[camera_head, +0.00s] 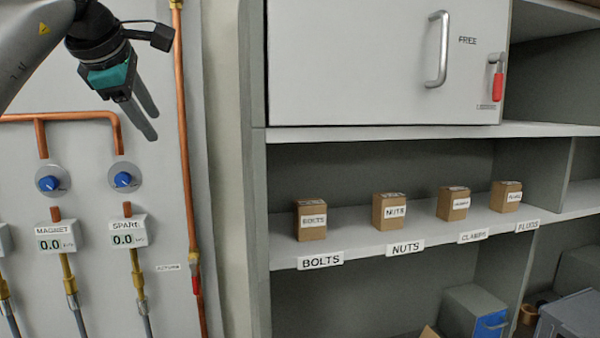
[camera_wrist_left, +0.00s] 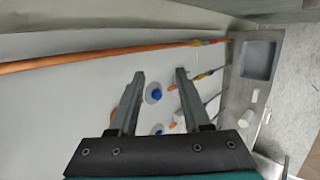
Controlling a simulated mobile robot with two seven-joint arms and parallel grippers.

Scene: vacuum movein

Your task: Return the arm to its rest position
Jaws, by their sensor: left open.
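My left gripper (camera_head: 146,117) is at the upper left of the head view, in front of the grey wall panel with the copper pipes. Its two fingers point down and to the right. In the left wrist view the fingers of my left gripper (camera_wrist_left: 160,75) stand apart with nothing between them. The gripper is open and empty, and it appears to touch nothing. My right gripper does not show in either view.
A vertical copper pipe (camera_head: 184,130) runs just right of my gripper. Blue knobs (camera_head: 123,180) and gauges (camera_head: 128,238) sit below it. To the right, a shelf (camera_head: 440,240) holds several labelled boxes (camera_head: 312,220) under a closed white door (camera_head: 380,65).

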